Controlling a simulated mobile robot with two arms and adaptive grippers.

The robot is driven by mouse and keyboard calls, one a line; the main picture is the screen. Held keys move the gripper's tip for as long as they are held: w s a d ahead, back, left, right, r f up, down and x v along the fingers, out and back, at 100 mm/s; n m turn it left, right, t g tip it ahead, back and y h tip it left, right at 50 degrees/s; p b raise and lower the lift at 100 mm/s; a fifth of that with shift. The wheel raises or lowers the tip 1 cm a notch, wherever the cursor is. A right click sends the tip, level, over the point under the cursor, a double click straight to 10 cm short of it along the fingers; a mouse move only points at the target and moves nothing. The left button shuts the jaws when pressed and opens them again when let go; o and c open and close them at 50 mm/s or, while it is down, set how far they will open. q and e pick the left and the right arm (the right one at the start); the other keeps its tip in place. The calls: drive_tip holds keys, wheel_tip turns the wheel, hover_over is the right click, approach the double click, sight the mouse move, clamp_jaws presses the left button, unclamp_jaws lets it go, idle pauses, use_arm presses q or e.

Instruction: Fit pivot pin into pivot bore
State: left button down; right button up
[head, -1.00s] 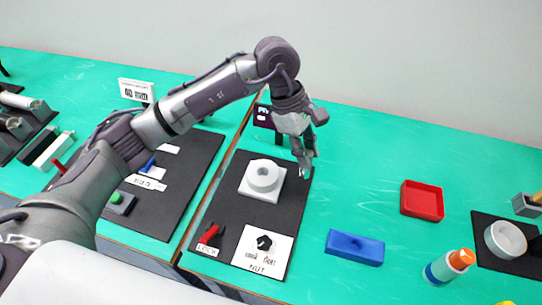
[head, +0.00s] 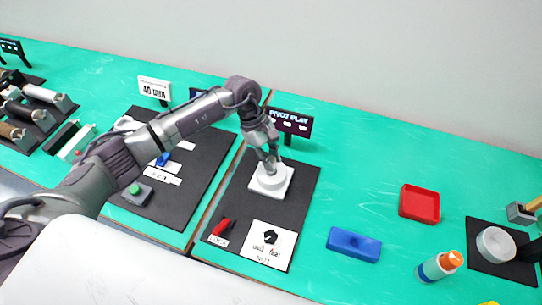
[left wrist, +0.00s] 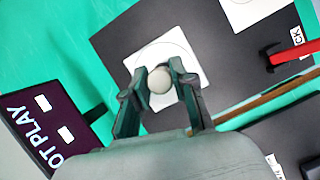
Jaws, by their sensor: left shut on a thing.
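The white pivot block with its round raised boss (head: 283,186) sits on a black mat; it also shows below the fingers in the left wrist view (left wrist: 193,52). My left gripper (head: 268,163) is right over the boss. In the left wrist view, my left gripper (left wrist: 160,84) is shut on a pale grey round-ended pin (left wrist: 160,79), seen end-on between the fingers. The pin lines up roughly with the boss. The bore is hidden behind the pin and fingers, so I cannot tell whether the tip is inside. My right gripper is not in view.
The dark PIVOT PLAY sign (head: 290,122) stands close behind the block. A red-handled tool (head: 222,227) and a white NUT card (head: 267,246) lie at the mat's front. A blue block (head: 354,244) and red tray (head: 419,204) are to the right, with clear green table between.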

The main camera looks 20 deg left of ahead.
use_arm(q)
drive_tip(key=shift+f, duration=0.55)
drive_tip(key=shift+f, duration=0.2)
drive_tip(key=c, duration=1)
unclamp_jaws()
drive_tip(key=shift+o, duration=0.2)
drive_tip(key=shift+r, duration=0.15)
